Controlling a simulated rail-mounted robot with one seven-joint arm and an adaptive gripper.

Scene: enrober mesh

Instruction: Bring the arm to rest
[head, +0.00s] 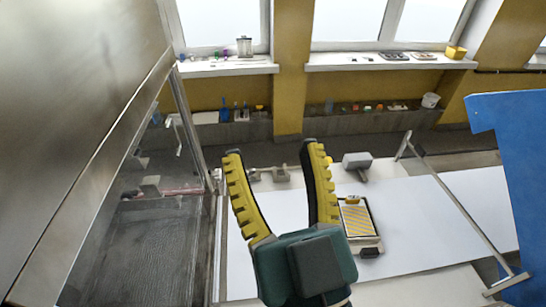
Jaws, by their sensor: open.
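My gripper (274,172) is in the middle of the head view, pointing up in the picture. Its two yellow-and-black ribbed fingers stand wide apart with nothing between them. Its dark green body is below them and hides part of the white surface (410,225) behind. The fingers show in front of this surface and the wall. I cannot tell how high above it they are.
A tray with a yellow ribbed panel (357,222) lies right of my gripper. A steel housing (75,110) and a dark mesh bed (140,245) fill the left. A metal rail (465,215) and a blue panel (510,170) stand right. Window sills hold small items.

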